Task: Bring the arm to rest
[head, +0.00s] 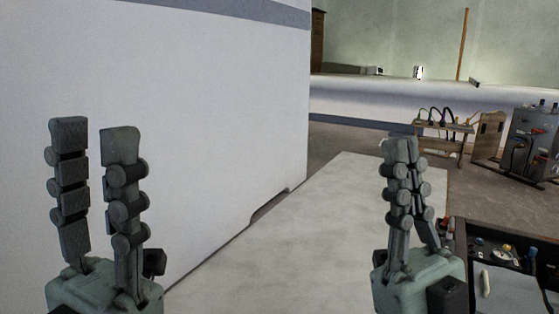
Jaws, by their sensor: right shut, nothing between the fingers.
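My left gripper (93,128) stands upright at the left of the head view, its two grey jointed fingers well apart with nothing between them. It is in front of the large white wall. My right gripper (402,145) stands upright right of centre, its fingers together at the tips and nothing held. It shows in front of the pale floor strip. Only the palms and fingers show; the arms below them are out of view.
A large white wall (200,110) fills the left side. A pale floor strip (300,230) runs beside it. A dark tool tray or cart (505,246) with small items is at the lower right. A wooden bench (445,128) and a grey cabinet (530,140) stand farther back.

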